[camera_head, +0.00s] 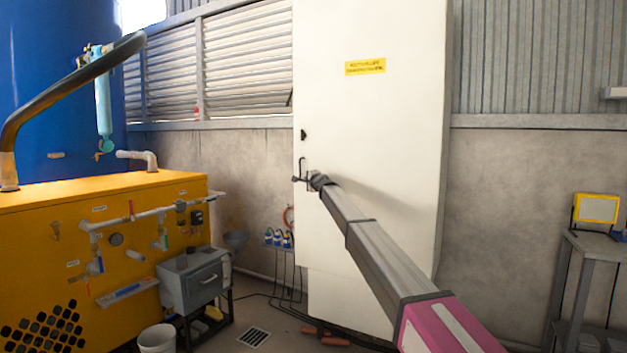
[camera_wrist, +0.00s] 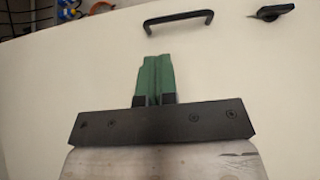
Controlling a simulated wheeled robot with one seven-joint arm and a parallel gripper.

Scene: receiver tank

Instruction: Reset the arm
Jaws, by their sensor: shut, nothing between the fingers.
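My arm reaches from the lower right of the head view toward a tall white cabinet door (camera_head: 380,130). My gripper (camera_head: 308,181) is at the door's left edge, close to a dark handle (camera_head: 302,164). In the wrist view my gripper (camera_wrist: 155,62) shows two green fingers side by side, closed together with nothing between them. The black bar handle (camera_wrist: 178,20) lies just beyond the fingertips, apart from them in the picture. A dark latch (camera_wrist: 272,12) is to its right, and it also shows in the head view (camera_head: 303,134).
A yellow machine (camera_head: 40,240) with pipes and valves fills the left, before a blue tank (camera_head: 40,80). A grey toolbox (camera_head: 195,280), a white bucket (camera_head: 157,338) and a rack of small bottles (camera_head: 278,238) stand low. A grey table (camera_head: 590,245) is at right.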

